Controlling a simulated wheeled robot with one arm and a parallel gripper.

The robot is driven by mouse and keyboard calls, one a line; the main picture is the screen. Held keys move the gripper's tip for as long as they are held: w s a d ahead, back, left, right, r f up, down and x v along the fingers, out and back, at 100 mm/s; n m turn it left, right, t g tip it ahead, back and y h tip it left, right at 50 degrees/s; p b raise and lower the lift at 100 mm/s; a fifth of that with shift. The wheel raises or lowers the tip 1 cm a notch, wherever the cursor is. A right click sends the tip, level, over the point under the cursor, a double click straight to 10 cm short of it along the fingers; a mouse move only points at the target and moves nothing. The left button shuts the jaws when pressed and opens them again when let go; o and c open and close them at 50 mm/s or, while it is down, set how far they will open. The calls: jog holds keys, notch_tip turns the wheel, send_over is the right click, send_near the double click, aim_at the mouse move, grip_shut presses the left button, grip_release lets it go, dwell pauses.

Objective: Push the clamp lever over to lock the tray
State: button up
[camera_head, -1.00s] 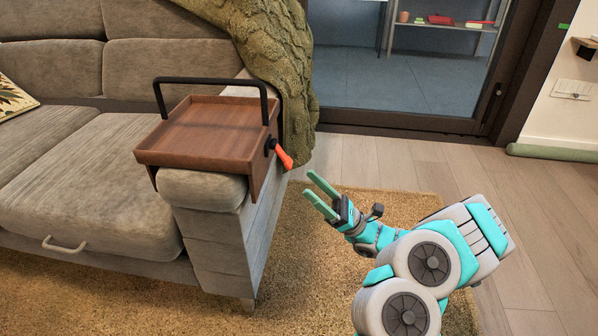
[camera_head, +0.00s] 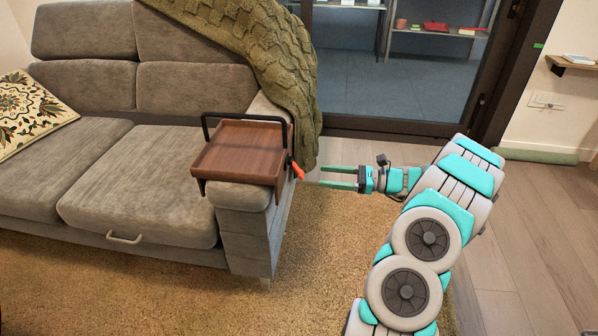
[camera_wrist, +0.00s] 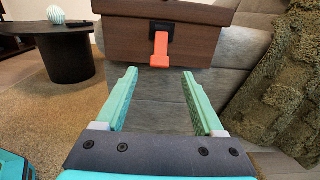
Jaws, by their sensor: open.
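The brown wooden tray (camera_head: 238,150) sits over the sofa's armrest, with a black handle bar (camera_head: 246,116) arched above it. The orange clamp lever (camera_head: 298,172) is on the tray's right side and slants down to the right. In the wrist view the orange lever (camera_wrist: 160,50) hangs down from a black mount on the tray's side panel (camera_wrist: 120,37). My gripper (camera_head: 320,177) is open and empty, its two green fingers pointing left at the lever, a short gap away. In the wrist view the lever lies beyond and between the fingertips (camera_wrist: 159,74).
The grey sofa (camera_head: 140,180) stands on a tan shag rug (camera_head: 330,260). A green knitted throw (camera_head: 270,45) hangs over the sofa's back corner, close behind the lever. A dark round table (camera_wrist: 55,50) shows at left in the wrist view.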

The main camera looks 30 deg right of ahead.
aim_at(303, 174)
jog(key=x, duration=0.6)
jog(key=shift+w+a, duration=0.2)
jog(key=shift+a, duration=0.05)
jog(key=shift+c, duration=0.2)
grip_shut()
